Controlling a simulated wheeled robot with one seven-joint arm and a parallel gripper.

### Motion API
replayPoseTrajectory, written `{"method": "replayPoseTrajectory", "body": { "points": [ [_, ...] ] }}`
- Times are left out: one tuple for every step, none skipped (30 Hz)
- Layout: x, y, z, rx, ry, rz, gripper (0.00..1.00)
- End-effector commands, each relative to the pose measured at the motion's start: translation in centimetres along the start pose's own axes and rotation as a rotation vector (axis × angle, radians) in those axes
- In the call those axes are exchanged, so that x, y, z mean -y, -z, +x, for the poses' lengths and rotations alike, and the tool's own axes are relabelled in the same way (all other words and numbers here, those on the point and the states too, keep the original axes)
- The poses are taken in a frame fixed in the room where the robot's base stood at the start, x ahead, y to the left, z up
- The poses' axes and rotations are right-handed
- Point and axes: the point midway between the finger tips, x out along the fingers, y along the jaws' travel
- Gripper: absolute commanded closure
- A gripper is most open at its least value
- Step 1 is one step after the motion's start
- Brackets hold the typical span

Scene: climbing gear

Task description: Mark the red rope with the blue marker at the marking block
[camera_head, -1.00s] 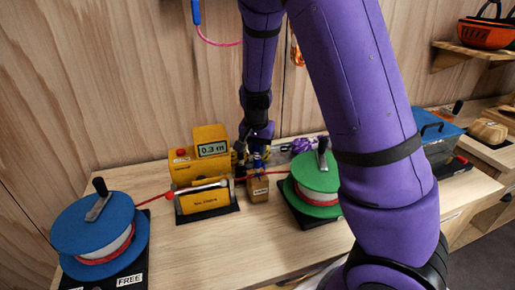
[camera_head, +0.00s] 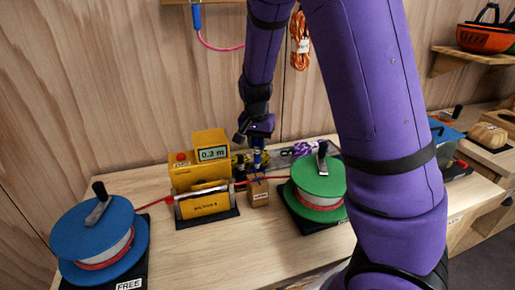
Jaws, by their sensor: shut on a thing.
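My gripper (camera_head: 257,143) points down above the marking block and is shut on the blue marker (camera_head: 257,158), which is held upright. The small tan marking block (camera_head: 259,194) sits right of the yellow rope meter (camera_head: 205,184). The red rope (camera_head: 275,178) runs from the blue reel (camera_head: 95,233) at left, through the meter, past the block's top, to the green reel (camera_head: 318,180). The marker's lower end is just over the rope at the block; I cannot tell whether it touches. No mark on the rope can be made out at this size.
The meter's display reads about 0.3 m. A purple rope bundle (camera_head: 298,150) lies behind the green reel. An orange rope coil (camera_head: 300,48) and a blue-handled tool with a pink cord (camera_head: 197,18) hang on the wall. The front of the bench is clear.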

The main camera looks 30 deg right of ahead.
Motion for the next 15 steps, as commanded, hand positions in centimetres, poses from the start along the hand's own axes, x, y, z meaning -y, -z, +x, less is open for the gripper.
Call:
{"method": "replayPoseTrajectory", "body": {
  "points": [
    [0.0, 0.0, -0.4, 0.0, 0.001, -0.001, 0.97],
    [0.0, 0.1, -0.6, 0.0, 0.0, -0.002, 0.97],
    [0.0, 0.1, -0.8, 0.0, 0.0, -0.002, 0.97],
    [0.0, 0.1, -1.1, 0.0, 0.001, -0.001, 0.97],
    [0.0, 0.1, -1.3, -0.001, 0.001, 0.0, 0.97],
    [0.0, 0.2, -1.5, -0.001, 0.001, 0.0, 0.97],
    [0.0, 0.2, -1.7, 0.0, 0.0, 0.0, 0.97],
    [0.0, 0.2, -1.9, 0.0, 0.0, 0.0, 0.97],
    [0.0, 0.3, -2.2, 0.0, 0.0, -0.001, 0.97],
    [0.0, 0.3, -2.4, 0.0, 0.001, -0.001, 0.97],
    [0.0, 0.3, -2.6, 0.0, 0.001, -0.001, 0.97],
    [0.0, 0.4, -2.9, -0.001, 0.002, -0.001, 0.97],
    [0.0, 0.4, -3.1, 0.0, 0.002, -0.001, 0.97],
    [0.0, 0.4, -3.3, 0.0, 0.001, -0.001, 0.97],
    [0.0, 0.4, -3.5, 0.0, 0.001, -0.001, 0.97]
  ]
}}
